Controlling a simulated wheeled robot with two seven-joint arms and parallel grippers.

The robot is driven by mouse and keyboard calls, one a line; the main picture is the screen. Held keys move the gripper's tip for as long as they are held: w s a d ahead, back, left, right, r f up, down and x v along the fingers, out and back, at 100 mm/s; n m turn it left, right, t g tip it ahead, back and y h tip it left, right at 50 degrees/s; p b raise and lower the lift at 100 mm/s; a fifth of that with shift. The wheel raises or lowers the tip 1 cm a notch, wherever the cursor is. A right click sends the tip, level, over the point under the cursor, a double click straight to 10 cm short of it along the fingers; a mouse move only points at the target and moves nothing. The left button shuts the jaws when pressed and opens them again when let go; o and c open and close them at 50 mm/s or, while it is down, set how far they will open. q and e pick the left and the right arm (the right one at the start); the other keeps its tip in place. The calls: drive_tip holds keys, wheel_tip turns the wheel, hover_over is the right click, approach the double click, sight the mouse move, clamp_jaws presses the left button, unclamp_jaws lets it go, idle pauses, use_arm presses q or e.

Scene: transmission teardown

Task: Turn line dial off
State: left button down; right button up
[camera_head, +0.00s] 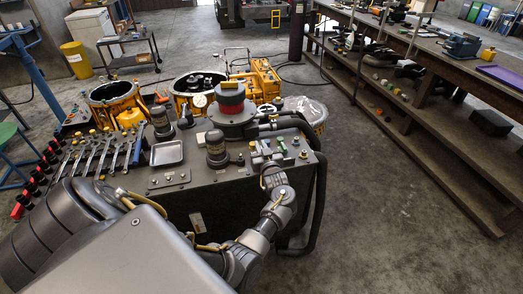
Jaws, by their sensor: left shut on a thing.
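A dark grey machine cabinet (185,203) fills the middle, with fittings on its top. A large round black dial (231,108) with a red band and a yellow bar on top stands at its back. A small cluster of valve fittings with a green part (282,143) sits near its right edge. My left gripper (265,160) is at this cluster, apart from the large dial. It is shut on a small fitting there, mostly hidden by the gripper. I cannot tell which part is the line dial. My right gripper is not in view.
Several wrenches (100,152) lie left of a small metal tray (167,153) on the top. Black hoses (320,185) curve down the right side. Yellow-rimmed drums (112,96) stand behind. A long workbench (470,68) runs along the right, with open floor before it.

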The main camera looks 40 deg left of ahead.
use_arm(q)
drive_tip(key=c, duration=1.5)
unclamp_jaws()
drive_tip(key=shift+o, duration=0.2)
